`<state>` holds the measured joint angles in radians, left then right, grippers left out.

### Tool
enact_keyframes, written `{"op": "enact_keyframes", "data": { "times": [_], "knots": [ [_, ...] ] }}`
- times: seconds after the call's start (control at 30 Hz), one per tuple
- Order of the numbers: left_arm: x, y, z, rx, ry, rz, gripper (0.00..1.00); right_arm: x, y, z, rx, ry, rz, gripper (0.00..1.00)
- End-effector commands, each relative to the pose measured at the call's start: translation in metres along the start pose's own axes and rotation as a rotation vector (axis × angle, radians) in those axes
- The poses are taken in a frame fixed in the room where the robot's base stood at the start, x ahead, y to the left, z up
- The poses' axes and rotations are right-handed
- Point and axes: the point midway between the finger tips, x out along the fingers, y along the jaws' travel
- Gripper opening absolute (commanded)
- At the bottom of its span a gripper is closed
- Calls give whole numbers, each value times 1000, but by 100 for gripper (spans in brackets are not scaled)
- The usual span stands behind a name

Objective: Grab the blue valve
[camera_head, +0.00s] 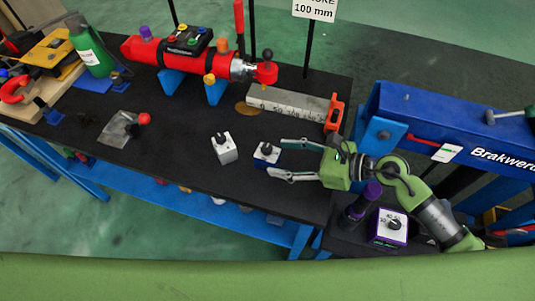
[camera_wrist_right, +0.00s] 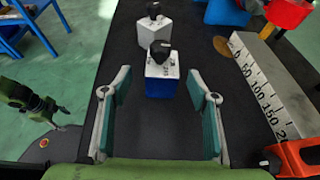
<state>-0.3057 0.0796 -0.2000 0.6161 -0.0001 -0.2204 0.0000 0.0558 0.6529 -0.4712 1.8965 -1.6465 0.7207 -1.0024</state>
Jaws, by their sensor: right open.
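The blue valve (camera_head: 267,154) is a small box with a white top, blue sides and a black knob. It stands upright on the black table top (camera_head: 190,185). My right gripper (camera_head: 276,159) is open, with its two fingers pointing left toward the valve and its tips close to it. In the right wrist view the blue valve (camera_wrist_right: 162,85) is just beyond and between the open fingers (camera_wrist_right: 160,92), with nothing held. A green part of mine (camera_wrist_right: 28,104), perhaps the left arm, shows at the left edge; its fingers are not clear.
A white-grey valve (camera_head: 224,148) stands left of the blue one. A purple valve (camera_head: 389,227) is at the lower right. A ruler block (camera_head: 285,103) with a red end lies behind the gripper, near a red cylinder (camera_head: 210,60). The table is clear in front of the valves.

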Motion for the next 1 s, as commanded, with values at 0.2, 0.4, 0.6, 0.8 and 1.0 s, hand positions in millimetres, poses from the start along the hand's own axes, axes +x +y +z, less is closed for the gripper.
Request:
{"op": "enact_keyframes", "data": {
  "times": [0.2,0.4,0.6,0.8,1.0],
  "knots": [
    [-6,-1,-5,0,5,-1,54,15,-1,0,1,-2,0,54],
    [-15,-1,-8,0,10,-1,54,44,-4,-4,1,-4,0,54],
    [-16,-2,-10,0,12,-2,54,58,-4,-7,1,0,-1,54],
    [-16,-2,-10,0,12,-2,54,58,-4,-7,0,0,-1,52],
    [-16,-2,-10,0,12,-2,54,57,-4,-7,0,0,-1,0]
  ]
}}
